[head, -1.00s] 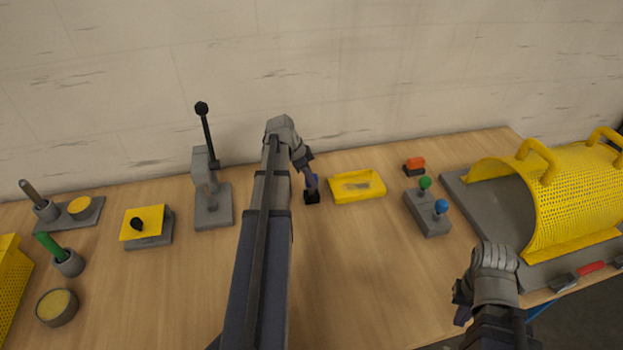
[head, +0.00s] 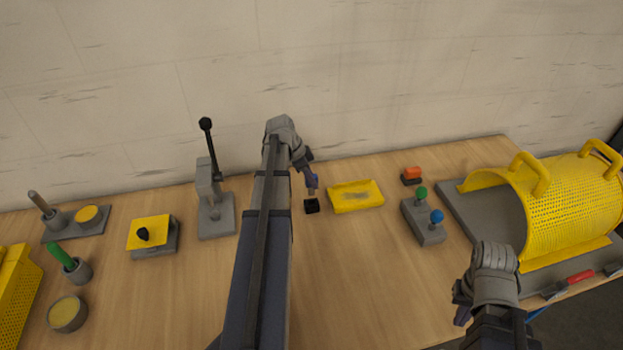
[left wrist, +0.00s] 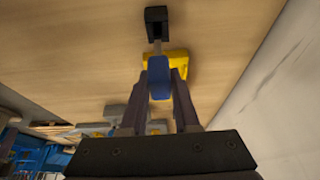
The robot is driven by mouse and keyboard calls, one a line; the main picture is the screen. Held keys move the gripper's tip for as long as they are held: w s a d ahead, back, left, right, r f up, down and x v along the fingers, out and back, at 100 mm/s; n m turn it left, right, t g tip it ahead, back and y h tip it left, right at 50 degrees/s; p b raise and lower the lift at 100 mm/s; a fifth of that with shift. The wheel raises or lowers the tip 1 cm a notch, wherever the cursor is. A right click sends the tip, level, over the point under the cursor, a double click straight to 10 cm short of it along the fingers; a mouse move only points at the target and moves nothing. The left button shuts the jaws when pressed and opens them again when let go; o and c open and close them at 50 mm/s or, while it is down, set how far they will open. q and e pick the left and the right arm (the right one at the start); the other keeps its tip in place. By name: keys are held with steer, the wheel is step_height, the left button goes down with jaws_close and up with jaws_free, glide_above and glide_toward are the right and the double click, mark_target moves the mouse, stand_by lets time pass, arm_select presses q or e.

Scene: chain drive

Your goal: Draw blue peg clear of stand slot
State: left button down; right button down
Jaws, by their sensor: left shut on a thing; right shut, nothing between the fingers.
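The blue peg (left wrist: 160,75) is between the fingers of my left gripper (left wrist: 160,84), which is shut on its blue handle. Its thin grey shank (left wrist: 157,47) points at the small black stand (left wrist: 156,15) in the left wrist view. In the head view my left gripper (head: 311,182) is right above the black stand (head: 312,207), and the shank's end shows over the stand's top. I cannot tell whether the tip is just clear of the slot or still at its mouth. My right gripper (head: 461,306) is shut and empty near the table's front edge.
A yellow tray (head: 333,207) lies just right of the stand. A grey block with green and blue knobs (head: 424,222) and a yellow mesh guard (head: 565,205) are further right. A lever press (head: 216,222) stands left of my left arm. The wall is close behind.

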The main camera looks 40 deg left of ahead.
arm_select(q)
steer(key=shift+r+p, duration=0.95)
steer(key=shift+r, duration=0.15)
